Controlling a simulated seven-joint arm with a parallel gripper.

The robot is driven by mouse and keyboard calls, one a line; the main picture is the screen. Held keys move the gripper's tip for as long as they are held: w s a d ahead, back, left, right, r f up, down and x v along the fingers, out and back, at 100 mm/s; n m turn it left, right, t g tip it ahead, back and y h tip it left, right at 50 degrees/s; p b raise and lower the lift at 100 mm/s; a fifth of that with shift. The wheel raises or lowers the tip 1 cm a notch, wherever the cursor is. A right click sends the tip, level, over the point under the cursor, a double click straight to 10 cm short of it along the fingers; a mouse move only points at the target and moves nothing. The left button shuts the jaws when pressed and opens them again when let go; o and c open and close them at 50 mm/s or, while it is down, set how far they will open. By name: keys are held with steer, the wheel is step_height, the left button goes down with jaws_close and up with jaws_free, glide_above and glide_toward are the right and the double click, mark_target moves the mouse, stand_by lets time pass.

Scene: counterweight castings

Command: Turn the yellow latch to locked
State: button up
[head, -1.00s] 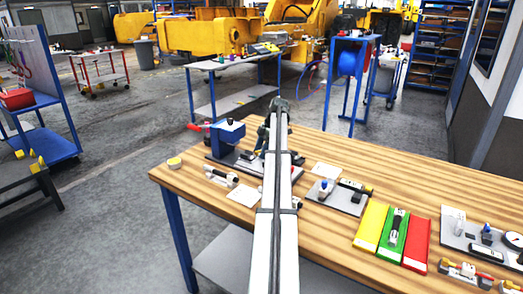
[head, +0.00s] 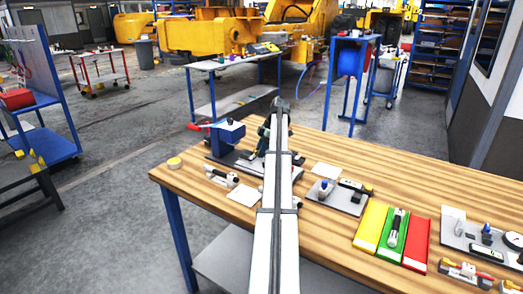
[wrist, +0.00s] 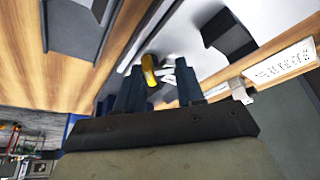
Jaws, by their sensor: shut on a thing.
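The yellow latch (wrist: 149,69) shows in the wrist view as a small rounded yellow piece on a pale grey surface. My gripper (wrist: 158,72) has its dark fingers on either side of the latch and is shut on it. A small whitish piece sits beside the latch, between the fingers. The lower end of the latch is partly hidden by the fingers. In the head view my arm covers the spot, so the latch cannot be made out there.
A blue vise-like block (head: 226,138) with a red handle stands left of my arm on the wooden bench (head: 340,235). A grey plate with parts (head: 338,197) and coloured trays (head: 418,240) lie to the right.

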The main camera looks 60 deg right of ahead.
steer(key=o, duration=1)
steer(key=shift+o, duration=0.2)
steer(key=v, duration=1.3)
steer(key=shift+r, duration=0.4)
steer(key=shift+s+d, duration=0.1)
steer(key=shift+c, duration=0.4)
